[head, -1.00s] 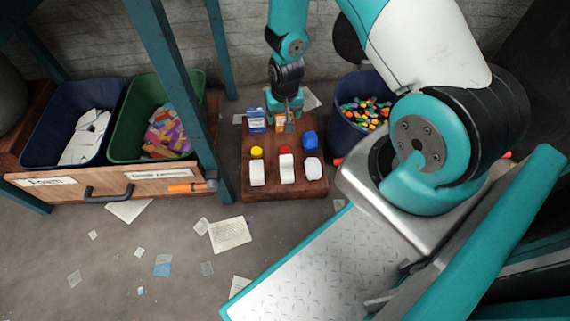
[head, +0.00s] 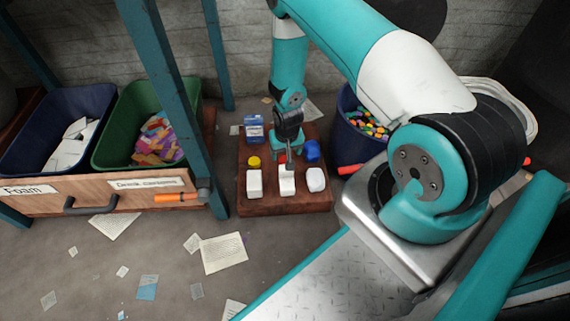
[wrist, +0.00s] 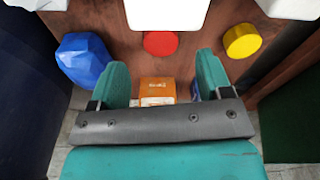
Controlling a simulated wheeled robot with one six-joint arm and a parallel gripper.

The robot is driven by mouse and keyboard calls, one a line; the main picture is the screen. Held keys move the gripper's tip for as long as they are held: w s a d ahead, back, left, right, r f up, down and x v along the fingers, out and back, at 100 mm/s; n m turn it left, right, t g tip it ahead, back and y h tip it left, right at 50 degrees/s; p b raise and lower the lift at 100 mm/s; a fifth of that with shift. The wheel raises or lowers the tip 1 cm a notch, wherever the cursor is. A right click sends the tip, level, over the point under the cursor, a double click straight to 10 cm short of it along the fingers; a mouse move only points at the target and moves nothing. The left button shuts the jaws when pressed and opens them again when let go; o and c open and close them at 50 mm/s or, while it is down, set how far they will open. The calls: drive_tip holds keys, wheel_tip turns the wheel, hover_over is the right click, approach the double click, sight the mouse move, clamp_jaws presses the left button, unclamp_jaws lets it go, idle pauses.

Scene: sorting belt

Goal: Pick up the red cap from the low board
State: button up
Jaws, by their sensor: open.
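The red cap (wrist: 160,43) lies on the low board (wrist: 121,43), in front of a white block. In the wrist view it is just beyond and between the fingertips of my gripper (wrist: 161,62), not touching them. The fingers are apart with nothing held. In the head view my gripper (head: 287,150) hangs over the middle of the low board (head: 285,205), and only a sliver of the red cap (head: 282,159) shows beside it. A yellow cap (wrist: 242,40) and a blue cap (wrist: 83,58) lie on either side.
White blocks (head: 254,183) stand along the board's near side. A blue-and-white box (head: 254,131) stands at the back left, and an orange box (wrist: 157,87) lies between my fingers' bases in the wrist view. A blue bin (head: 351,128) is close at right; a green bin (head: 107,140) is left.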

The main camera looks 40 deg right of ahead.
sight(285, 159)
drive_tip(key=f+b, duration=0.1)
drive_tip(key=f, duration=0.1)
drive_tip(key=f+b, duration=0.2)
drive_tip(key=f, duration=0.1)
drive_tip(key=shift+w+b, duration=0.2)
drive_tip(key=shift+b, duration=0.1)
drive_tip(key=shift+r, duration=0.15)
drive_tip(key=shift+c, duration=0.2)
drive_tip(key=c, duration=1)
